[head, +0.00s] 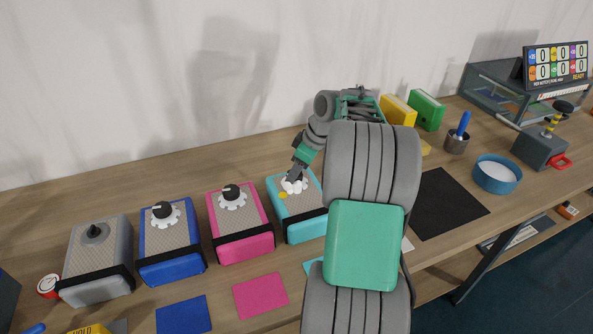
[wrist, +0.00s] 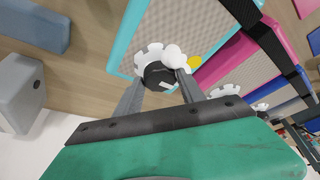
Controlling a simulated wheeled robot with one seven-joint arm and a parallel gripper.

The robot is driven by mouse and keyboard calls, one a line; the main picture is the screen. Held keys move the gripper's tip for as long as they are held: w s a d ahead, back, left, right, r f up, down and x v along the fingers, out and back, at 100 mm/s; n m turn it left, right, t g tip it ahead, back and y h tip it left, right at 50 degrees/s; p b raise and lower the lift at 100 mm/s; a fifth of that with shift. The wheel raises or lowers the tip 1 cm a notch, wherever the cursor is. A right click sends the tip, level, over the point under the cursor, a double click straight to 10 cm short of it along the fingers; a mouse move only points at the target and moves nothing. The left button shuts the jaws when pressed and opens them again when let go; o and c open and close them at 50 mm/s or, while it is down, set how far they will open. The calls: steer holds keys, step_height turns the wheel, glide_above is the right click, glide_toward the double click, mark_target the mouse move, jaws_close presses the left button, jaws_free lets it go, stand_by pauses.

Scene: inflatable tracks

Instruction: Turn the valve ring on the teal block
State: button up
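The teal block (head: 306,229) stands on the bench at the right end of a row of similar blocks. Its white scalloped valve ring (head: 296,187) is on the top, with a yellow dot (head: 283,195) beside it. In the wrist view, the ring (wrist: 150,56) surrounds a black knob (wrist: 155,72). My gripper (head: 293,178) reaches down over the ring. In the wrist view, my gripper (wrist: 160,77) has its two fingers apart, one on each side of the knob. I cannot tell whether the fingertips touch the ring. My arm hides the block's right part in the head view.
A pink block (head: 240,222), a blue block (head: 170,238) and a grey block (head: 97,260) stand to the left, with knobs on top. To the right are a black mat (head: 445,203), a blue bowl (head: 497,174) and a cup (head: 457,142). A wall rises behind.

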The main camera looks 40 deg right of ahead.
steer(key=c, duration=0.9)
steer(key=shift+a+f+m+h+b, duration=0.1)
steer(key=shift+f+m+h+b, duration=0.15)
steer(key=shift+m+b, duration=0.8)
steer(key=shift+r+m+h, duration=0.3)
steer(key=shift+m+h, duration=0.05)
steer(key=shift+m, duration=0.4)
steer(key=o, duration=1.3)
steer(key=shift+o, duration=0.2)
steer(key=v, duration=0.7)
steer(key=shift+s+r, duration=0.3)
